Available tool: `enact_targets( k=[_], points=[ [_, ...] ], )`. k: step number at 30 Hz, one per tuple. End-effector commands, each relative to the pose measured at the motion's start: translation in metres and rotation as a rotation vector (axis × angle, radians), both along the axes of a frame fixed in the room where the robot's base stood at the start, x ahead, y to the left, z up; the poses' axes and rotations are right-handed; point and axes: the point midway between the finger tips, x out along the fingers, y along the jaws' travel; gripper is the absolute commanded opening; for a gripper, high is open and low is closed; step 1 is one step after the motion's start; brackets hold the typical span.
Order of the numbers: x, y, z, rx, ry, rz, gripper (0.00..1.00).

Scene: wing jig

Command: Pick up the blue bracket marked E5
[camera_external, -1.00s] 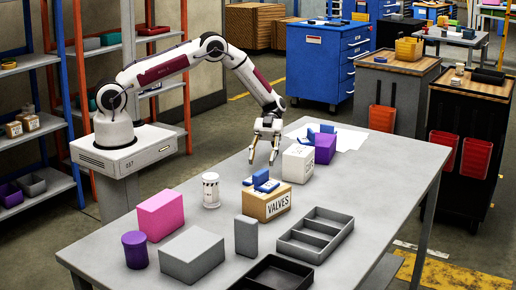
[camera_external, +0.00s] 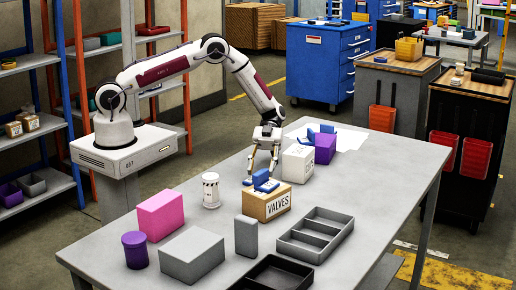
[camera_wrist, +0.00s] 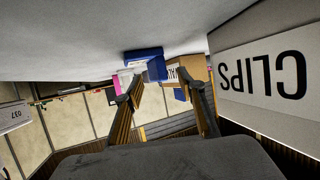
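Blue bracket pieces (camera_external: 267,186) lie on top of the cardboard box labelled VALVES (camera_external: 266,207); no E5 mark is legible on them. My gripper (camera_external: 262,168) points down just behind and above these pieces, with its fingers spread. In the wrist view my gripper (camera_wrist: 163,92) is open, and a blue piece (camera_wrist: 143,54) shows beyond the fingertips, with part of the VALVES box (camera_wrist: 192,70). I cannot tell whether a finger touches it. More blue pieces (camera_external: 311,137) are at the back, behind a white box.
The white box (camera_external: 297,164), lettered CLIPS in the wrist view (camera_wrist: 268,78), stands close right of my gripper, with a purple block (camera_external: 325,149) behind it. A white canister (camera_external: 211,190) stands left. A grey divided tray (camera_external: 316,235) lies front right. The table's right side is clear.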

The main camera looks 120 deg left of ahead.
Motion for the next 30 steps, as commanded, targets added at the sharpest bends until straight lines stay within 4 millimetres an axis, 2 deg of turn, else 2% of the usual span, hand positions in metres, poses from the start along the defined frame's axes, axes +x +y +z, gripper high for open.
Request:
enact_targets(
  k=[4, 18, 19, 23, 30],
  points=[
    [0.0020, -0.0060, -0.0025, -0.001, 0.002, -0.001, 0.39],
    [0.0020, -0.0058, -0.0025, 0.000, 0.000, -0.001, 0.39],
    [0.0020, -0.0058, -0.0025, 0.000, 0.000, -0.001, 0.34],
    [0.0021, -0.0057, -0.0025, 0.000, 0.000, -0.001, 0.00],
    [0.0021, -0.0057, -0.0024, 0.000, 0.000, -0.001, 0.00]
  ],
)
